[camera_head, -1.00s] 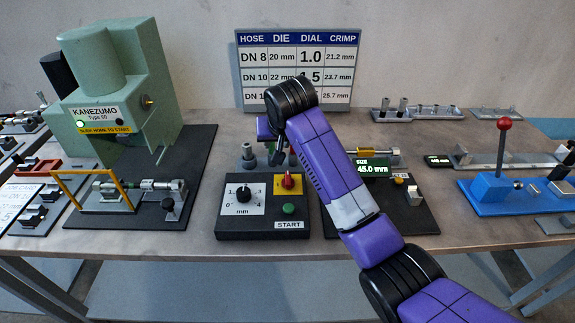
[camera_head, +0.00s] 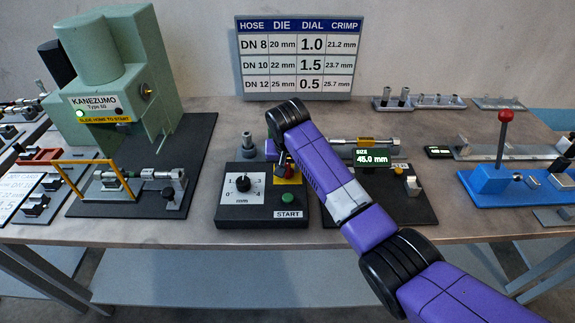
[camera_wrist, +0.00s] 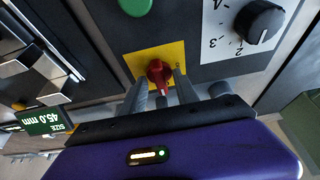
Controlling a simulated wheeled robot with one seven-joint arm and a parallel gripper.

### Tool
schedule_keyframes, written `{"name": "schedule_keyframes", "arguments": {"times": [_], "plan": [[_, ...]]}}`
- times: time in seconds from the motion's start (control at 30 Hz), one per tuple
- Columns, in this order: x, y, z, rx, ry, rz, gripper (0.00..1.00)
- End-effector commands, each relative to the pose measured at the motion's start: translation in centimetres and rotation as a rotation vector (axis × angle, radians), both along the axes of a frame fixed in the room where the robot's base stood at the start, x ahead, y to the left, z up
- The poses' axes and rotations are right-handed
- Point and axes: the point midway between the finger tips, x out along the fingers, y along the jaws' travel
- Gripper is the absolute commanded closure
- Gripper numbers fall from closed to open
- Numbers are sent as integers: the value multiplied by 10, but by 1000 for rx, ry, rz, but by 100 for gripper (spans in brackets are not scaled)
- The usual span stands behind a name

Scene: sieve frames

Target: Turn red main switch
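The red main switch (camera_wrist: 158,73) is a small red knob on a yellow plate (camera_wrist: 135,62) on the black control box (camera_head: 236,218). In the wrist view my gripper (camera_wrist: 162,82) is open, with one grey fingertip on each side of the knob. Narrow gaps seem to show between fingers and knob; contact is hard to judge. In the head view my gripper is over the box's upper right and hides most of the knob. The yellow plate (camera_head: 293,181) shows partly below it.
The box also carries a black dial (camera_head: 242,184) and a green START button (camera_head: 287,214). A green press (camera_head: 125,70) stands at left, a 45.0 mm size display (camera_head: 373,158) at right, and a blue lever base (camera_head: 500,190) farther right.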

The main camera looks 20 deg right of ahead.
Motion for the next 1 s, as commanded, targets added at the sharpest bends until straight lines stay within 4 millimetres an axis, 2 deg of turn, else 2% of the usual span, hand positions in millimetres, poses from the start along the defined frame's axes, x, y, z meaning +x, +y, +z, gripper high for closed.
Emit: {"name": "schedule_keyframes", "arguments": {"times": [0.27,0.47,0.77,1.0], "plan": [[1,0,-2,0,-1,0,64],[1,0,-1,0,-1,0,100],[1,0,-1,0,-1,8,100],[1,-1,0,0,0,87,100]]}}
